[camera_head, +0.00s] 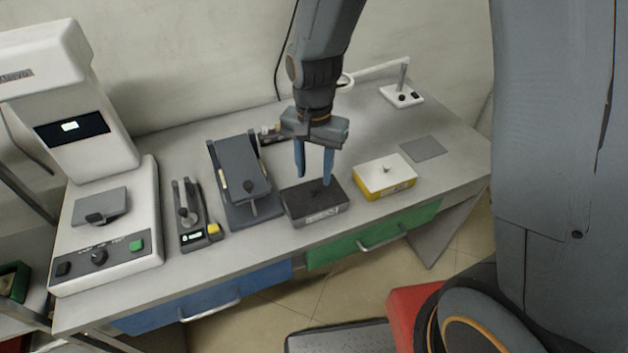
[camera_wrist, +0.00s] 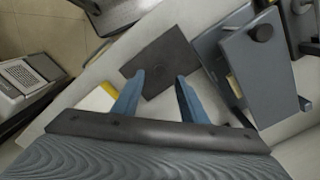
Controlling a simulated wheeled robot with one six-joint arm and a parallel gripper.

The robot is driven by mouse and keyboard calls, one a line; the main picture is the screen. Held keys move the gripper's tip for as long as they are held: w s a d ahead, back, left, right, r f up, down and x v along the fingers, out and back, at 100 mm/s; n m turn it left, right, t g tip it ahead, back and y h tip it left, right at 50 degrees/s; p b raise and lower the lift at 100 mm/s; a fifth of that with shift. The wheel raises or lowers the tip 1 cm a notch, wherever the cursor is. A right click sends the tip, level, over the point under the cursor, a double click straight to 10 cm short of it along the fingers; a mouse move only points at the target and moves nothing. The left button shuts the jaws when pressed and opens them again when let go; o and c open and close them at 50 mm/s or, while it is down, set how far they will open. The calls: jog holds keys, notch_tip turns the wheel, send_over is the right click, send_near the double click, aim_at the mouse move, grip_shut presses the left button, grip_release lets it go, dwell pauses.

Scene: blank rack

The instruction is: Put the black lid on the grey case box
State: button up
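The grey case box (camera_head: 318,219) stands on the table with a pale label on its front side. In the wrist view the black lid (camera_wrist: 166,52) shows as a dark rectangle ahead of the fingers. My gripper (camera_head: 314,180) points down over the lid, its two blue fingers apart. In the wrist view my gripper (camera_wrist: 160,76) is open with nothing held between the fingers. Whether the fingertips touch the lid cannot be told.
A yellow box with a white top (camera_head: 385,175) stands close to the right, with a flat grey square (camera_head: 422,148) behind it. A grey clamp-like stand (camera_head: 240,170) is close on the left. Farther left are a small meter (camera_head: 198,234) and a large white machine (camera_head: 110,235).

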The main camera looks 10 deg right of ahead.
jog(key=shift+r, duration=1.05)
